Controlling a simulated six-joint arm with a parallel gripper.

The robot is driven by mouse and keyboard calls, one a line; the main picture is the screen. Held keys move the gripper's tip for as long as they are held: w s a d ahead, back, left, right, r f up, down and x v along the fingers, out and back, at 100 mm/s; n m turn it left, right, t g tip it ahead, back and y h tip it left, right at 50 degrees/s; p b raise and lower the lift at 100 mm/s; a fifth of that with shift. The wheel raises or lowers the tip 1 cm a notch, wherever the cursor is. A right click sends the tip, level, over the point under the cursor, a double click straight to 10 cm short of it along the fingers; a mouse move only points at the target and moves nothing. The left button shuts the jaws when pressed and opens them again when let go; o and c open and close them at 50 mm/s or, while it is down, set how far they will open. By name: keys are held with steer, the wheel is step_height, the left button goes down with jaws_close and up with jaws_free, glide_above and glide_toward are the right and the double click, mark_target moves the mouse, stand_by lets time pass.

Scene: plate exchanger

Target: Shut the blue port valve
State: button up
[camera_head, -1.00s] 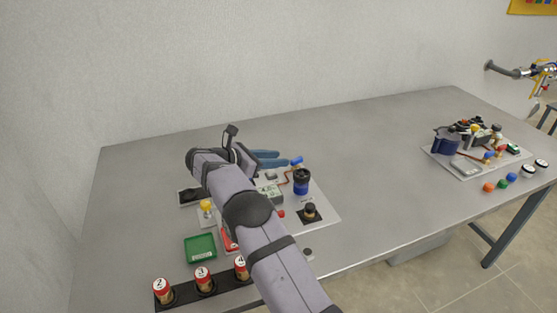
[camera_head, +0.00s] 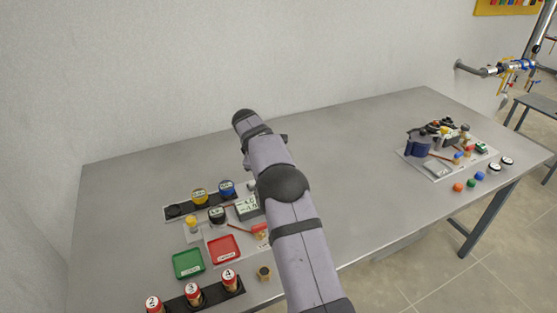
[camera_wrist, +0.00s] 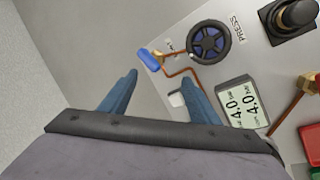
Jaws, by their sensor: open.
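The blue port valve handle (camera_wrist: 149,60) shows in the wrist view as a blue lever on the end of a copper pipe. It lies at an angle to the pipe; I cannot tell for sure whether the valve is open or shut. My gripper (camera_wrist: 160,77) is open, with its two blue fingers apart and nothing between them. The handle shows just beyond the fingertips, nearer the left finger, apart from them in the picture. In the head view the gripper and this valve are hidden behind my arm.
A dark blue round wheel (camera_wrist: 209,44) marked PRESS sits beside the valve. A display (camera_wrist: 244,101) reads 4.0 twice. A black knob (camera_wrist: 297,15) stands farther right. Green (camera_head: 188,263) and red (camera_head: 223,249) trays lie left of my arm. A second assembly (camera_head: 447,150) stands at right.

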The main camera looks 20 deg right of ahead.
steer(key=s+d+r+m+t+y+p, duration=0.1)
steer(key=s+d+r+m+y+p, duration=0.1)
steer(key=d+r+m+y+p, duration=0.2)
steer(key=d+r+m+p, duration=0.1)
steer(key=m, duration=0.2)
steer(key=shift+d+r+y+p, duration=0.25)
steer(key=shift+d+y+p, duration=0.05)
steer(key=shift+y+p, duration=0.1)
steer(key=shift+f, duration=0.1)
steer(key=shift+p+x, duration=1.5)
steer(key=shift+x, duration=2.05)
steer(key=c, duration=1.1)
steer(key=shift+o, duration=0.2)
